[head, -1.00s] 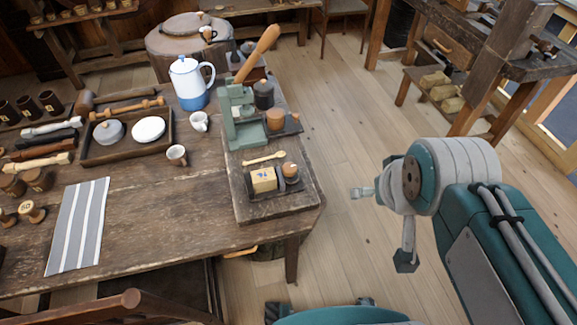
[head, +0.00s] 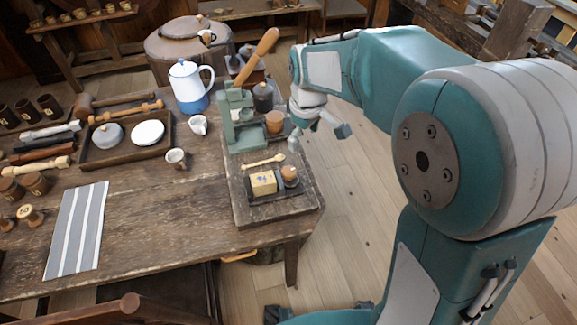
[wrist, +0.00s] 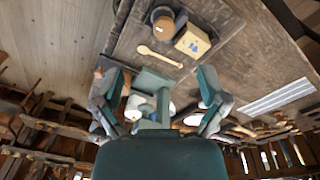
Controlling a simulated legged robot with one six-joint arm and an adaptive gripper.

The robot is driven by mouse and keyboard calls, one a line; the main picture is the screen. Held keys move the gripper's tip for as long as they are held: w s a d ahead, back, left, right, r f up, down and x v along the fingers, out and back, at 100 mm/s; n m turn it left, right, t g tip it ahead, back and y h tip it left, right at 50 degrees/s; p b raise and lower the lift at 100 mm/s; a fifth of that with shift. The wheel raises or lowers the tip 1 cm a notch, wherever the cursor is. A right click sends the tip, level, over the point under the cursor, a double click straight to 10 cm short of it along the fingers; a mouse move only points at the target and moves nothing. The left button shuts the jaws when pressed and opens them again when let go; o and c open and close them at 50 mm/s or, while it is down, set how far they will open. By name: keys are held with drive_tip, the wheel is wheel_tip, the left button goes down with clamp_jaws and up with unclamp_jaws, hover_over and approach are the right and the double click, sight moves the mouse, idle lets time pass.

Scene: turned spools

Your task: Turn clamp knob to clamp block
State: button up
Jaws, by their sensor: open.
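The pale yellow block (head: 263,183) with a dark mark sits in a small dark fixture near the front right of the bench board. A round wooden knob (head: 289,173) stands just right of the block. In the wrist view the block (wrist: 193,42) and knob (wrist: 163,21) are beyond the fingers, near the top. My gripper (head: 318,135) is open and empty, above and to the right of the board's edge, apart from both. Its spread fingers also show in the wrist view (wrist: 158,77). Parts of the fixture under the block are hidden.
A green press (head: 240,120) with a long wooden handle stands behind the block, left of my gripper. A wooden spoon (head: 264,161) lies between them. A blue-white pot (head: 188,84), mugs and a tray (head: 95,155) are left. Bench space near the striped cloth (head: 77,230) is clear.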

drive_tip(key=n+g, duration=0.1)
drive_tip(key=n, duration=0.1)
hover_over(289, 169)
wheel_tip(289, 169, down, 6)
wheel_tip(289, 169, down, 10)
drive_tip(key=shift+s+f, duration=0.1)
drive_tip(key=shift+f, duration=0.1)
drive_tip(key=shift+c, duration=0.2)
drive_tip(key=c, duration=1.1)
